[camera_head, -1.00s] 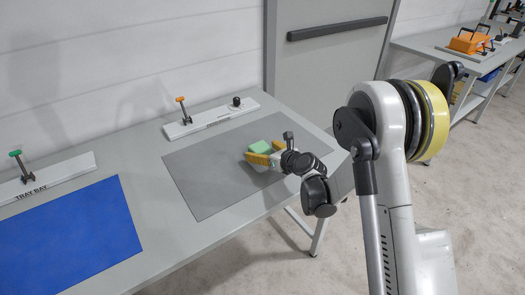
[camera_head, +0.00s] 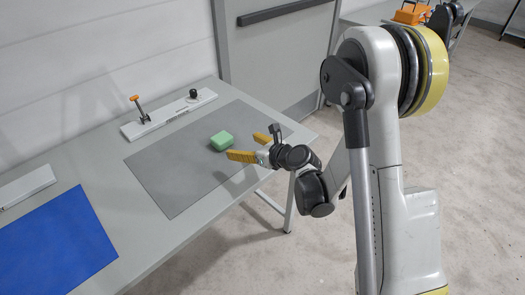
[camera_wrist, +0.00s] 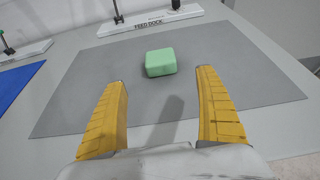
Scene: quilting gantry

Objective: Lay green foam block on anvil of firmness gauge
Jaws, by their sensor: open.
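The green foam block (camera_head: 221,141) lies flat on the grey mat (camera_head: 160,180) on the bench. In the wrist view the block (camera_wrist: 160,63) sits just beyond my fingertips, near the middle of the gap and touching neither finger. My gripper (camera_head: 242,146) is open and empty, with its yellow fingers spread low over the mat, to the right of the block. The open fingers also frame the wrist view (camera_wrist: 162,78). I cannot make out a firmness gauge or its anvil for certain in these views.
Behind the mat stands a white FEED DOCK strip (camera_head: 168,115) with an orange-handled clamp (camera_head: 139,106) and a black knob (camera_head: 194,94). A blue mat (camera_head: 55,245) lies at left. An orange item (camera_head: 411,13) is on a far bench. The grey mat around the block is clear.

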